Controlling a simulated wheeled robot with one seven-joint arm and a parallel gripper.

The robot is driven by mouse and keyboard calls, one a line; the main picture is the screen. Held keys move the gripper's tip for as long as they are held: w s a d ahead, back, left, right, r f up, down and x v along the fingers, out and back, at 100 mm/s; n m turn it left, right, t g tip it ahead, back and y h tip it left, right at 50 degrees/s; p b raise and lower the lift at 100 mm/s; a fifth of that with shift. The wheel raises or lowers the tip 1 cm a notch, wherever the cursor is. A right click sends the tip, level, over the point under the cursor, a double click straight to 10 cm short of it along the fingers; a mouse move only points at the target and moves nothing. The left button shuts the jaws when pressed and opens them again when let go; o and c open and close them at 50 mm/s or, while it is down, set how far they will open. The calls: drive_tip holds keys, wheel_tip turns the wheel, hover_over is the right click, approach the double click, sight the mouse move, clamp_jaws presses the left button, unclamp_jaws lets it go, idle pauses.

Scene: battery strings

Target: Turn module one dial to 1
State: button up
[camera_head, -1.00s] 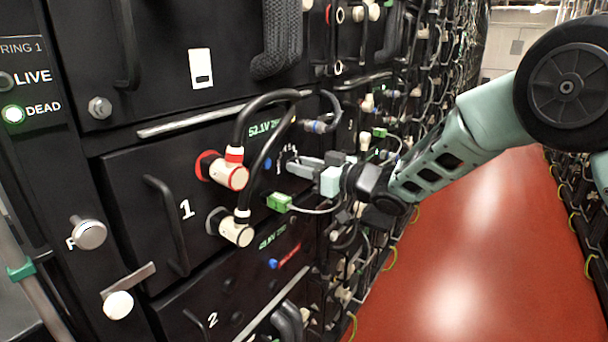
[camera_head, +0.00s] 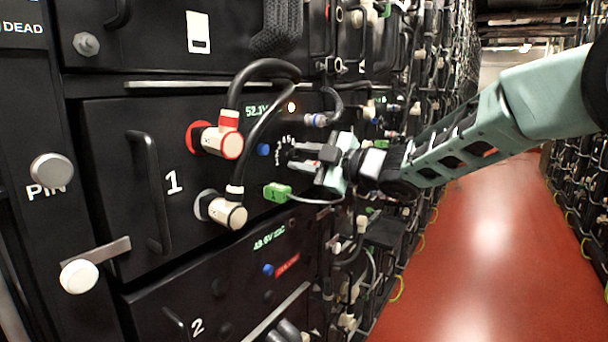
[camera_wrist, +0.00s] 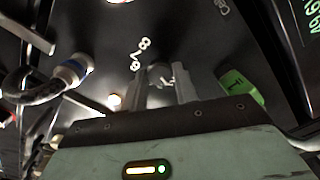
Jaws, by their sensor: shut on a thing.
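Module one (camera_head: 110,150) is the black drawer marked 1, with a lit voltage display (camera_head: 262,110) at its upper right. Its dial (camera_wrist: 160,75) shows in the wrist view between my fingers, with white numbers around it partly covered. My gripper (camera_head: 302,158) reaches in from the right and is shut on the dial at the panel's right side. In the wrist view the two grey fingers (camera_wrist: 171,84) stand on either side of the knob. The dial's pointer setting is too small and hidden to read.
Thick black cables with a red-ringed plug (camera_head: 222,138) and a cream plug (camera_head: 228,212) arch left of my gripper. A green connector (camera_head: 277,192) with a thin wire hangs just below it. Module two (camera_head: 205,290) is beneath. The red aisle floor (camera_head: 480,260) is clear.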

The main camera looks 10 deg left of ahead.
drive_tip(key=n+b, duration=0.4)
drive_tip(key=shift+f+n, duration=0.1)
drive_tip(key=shift+n, duration=0.2)
drive_tip(key=shift+b, duration=0.3)
drive_tip(key=o, duration=1)
drive_tip(key=shift+c, duration=0.2)
drive_tip(key=shift+d, duration=0.1)
drive_tip(key=v, duration=1.7)
drive_tip(key=shift+s, duration=0.2)
